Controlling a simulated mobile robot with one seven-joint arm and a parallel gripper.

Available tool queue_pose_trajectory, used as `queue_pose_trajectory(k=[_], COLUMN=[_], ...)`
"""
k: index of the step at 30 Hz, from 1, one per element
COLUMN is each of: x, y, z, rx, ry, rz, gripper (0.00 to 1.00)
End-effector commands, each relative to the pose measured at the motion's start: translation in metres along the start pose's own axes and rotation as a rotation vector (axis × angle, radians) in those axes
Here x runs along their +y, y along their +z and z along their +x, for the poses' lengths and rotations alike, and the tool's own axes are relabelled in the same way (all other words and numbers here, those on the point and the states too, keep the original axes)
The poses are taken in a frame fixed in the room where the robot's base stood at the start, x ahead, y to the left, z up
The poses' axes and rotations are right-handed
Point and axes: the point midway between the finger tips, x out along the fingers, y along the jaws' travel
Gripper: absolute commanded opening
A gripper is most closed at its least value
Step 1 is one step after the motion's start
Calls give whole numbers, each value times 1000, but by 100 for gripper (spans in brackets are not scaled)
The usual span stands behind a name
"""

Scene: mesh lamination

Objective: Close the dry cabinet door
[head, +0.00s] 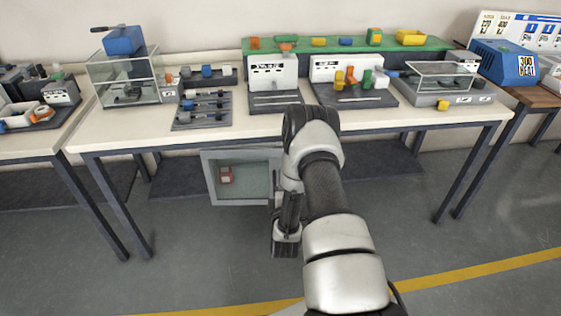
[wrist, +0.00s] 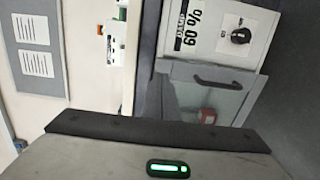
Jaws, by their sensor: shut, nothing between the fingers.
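The dry cabinet (head: 208,178) is a pale grey box below the front of the middle table, with a red and white item (head: 226,175) inside. In the wrist view, a grey door panel with a dark curved handle (wrist: 222,83) shows beside the white dial panel (wrist: 215,30) marked 60 %. The red item also shows there (wrist: 207,115). How far the door stands open is unclear. My gripper (head: 285,246) is shut and empty, low at the right side of the cabinet in the head view. My arm hides the cabinet's right side; I cannot tell whether the gripper touches the door.
The middle table (head: 240,124) carries a glass case (head: 124,80), dark trays and white units. Its dark legs (head: 110,205) stand left and right of the cabinet. The grey floor (head: 180,260) in front is clear, with a yellow line across it.

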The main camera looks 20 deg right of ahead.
Motion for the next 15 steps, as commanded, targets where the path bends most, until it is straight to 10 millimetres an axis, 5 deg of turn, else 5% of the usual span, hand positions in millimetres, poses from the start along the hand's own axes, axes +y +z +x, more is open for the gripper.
queue_pose_trajectory(k=[9, 15], x=[-1, -2], y=[1, 0], z=[70, 98], rx=[-2, 0], ry=[4, 1], rz=[1, 2], gripper=[0, 0])
